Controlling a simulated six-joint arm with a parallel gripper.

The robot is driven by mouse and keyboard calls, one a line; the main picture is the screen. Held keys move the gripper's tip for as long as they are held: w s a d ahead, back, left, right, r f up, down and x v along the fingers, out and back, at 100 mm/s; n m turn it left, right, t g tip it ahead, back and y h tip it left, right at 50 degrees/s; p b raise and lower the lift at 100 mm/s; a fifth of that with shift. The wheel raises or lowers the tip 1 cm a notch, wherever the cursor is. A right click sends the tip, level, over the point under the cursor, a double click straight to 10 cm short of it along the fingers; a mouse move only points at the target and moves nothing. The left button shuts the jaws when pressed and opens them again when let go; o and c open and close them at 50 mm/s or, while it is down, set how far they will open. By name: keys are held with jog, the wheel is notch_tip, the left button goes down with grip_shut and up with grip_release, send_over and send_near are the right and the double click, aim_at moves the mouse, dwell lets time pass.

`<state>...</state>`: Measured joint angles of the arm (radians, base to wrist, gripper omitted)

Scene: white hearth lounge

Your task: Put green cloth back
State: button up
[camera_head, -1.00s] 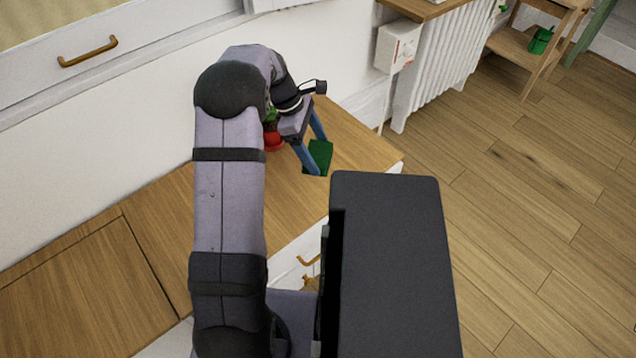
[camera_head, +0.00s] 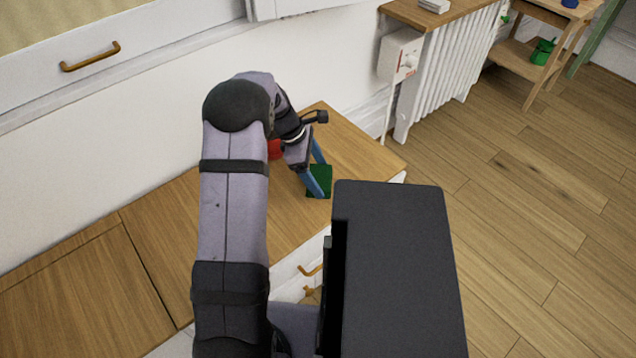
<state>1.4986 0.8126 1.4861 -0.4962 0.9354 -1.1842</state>
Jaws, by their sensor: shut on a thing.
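The green cloth (camera_head: 321,178) is a small dark green piece at the right part of the wooden counter top (camera_head: 355,150). My gripper (camera_head: 322,183) has two blue fingers, which point down and to the right and are shut on the cloth. The cloth appears at or just above the counter surface; I cannot tell whether it touches. Part of the cloth is hidden behind the fingers.
A red object (camera_head: 274,149) is partly hidden behind my arm on the counter. A white radiator (camera_head: 452,75) and a white box (camera_head: 400,55) stand beyond the counter. A wooden shelf (camera_head: 525,62) holds a green pot (camera_head: 543,50). The counter's left part is bare.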

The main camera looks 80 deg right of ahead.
jog(key=shift+f+b, duration=0.45)
jog(key=shift+f, duration=1.4)
jog(key=shift+f, duration=0.15)
jog(key=o, duration=1.3)
jog(key=p+v, duration=0.2)
jog(key=v, duration=1)
jog(key=shift+p, duration=0.4)
